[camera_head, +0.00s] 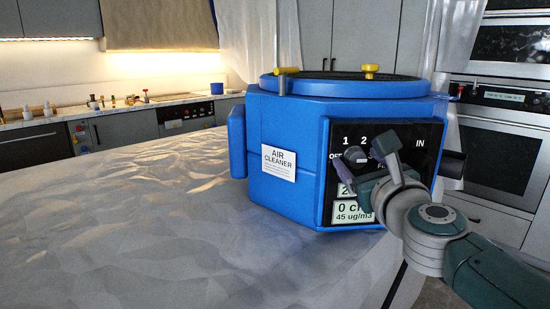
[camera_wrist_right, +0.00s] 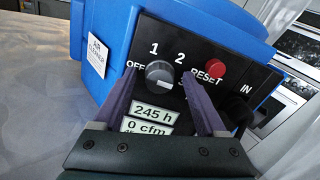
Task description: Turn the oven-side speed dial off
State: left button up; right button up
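The blue air cleaner (camera_head: 285,135) stands on a sheet-covered surface, with a black control panel facing me. Its round grey speed dial (camera_wrist_right: 159,74) is below the labels 1 and 2 and right of OFF; it also shows in the head view (camera_head: 355,154). A pale mark on the dial points down and slightly right, away from OFF. My right gripper (camera_wrist_right: 160,80) is open and empty, with its purple fingers on either side of the dial; contact cannot be told. It partly covers the panel in the head view (camera_head: 360,163). My left gripper is out of view.
A red reset button (camera_wrist_right: 215,68) sits right of the dial. Lit displays (camera_wrist_right: 150,114) are below it. The white sheet (camera_head: 180,230) left of the cleaner is clear. An oven (camera_head: 500,155) stands behind at right, with kitchen counters at back left.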

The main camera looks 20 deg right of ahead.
grip_shut()
dwell(0.4)
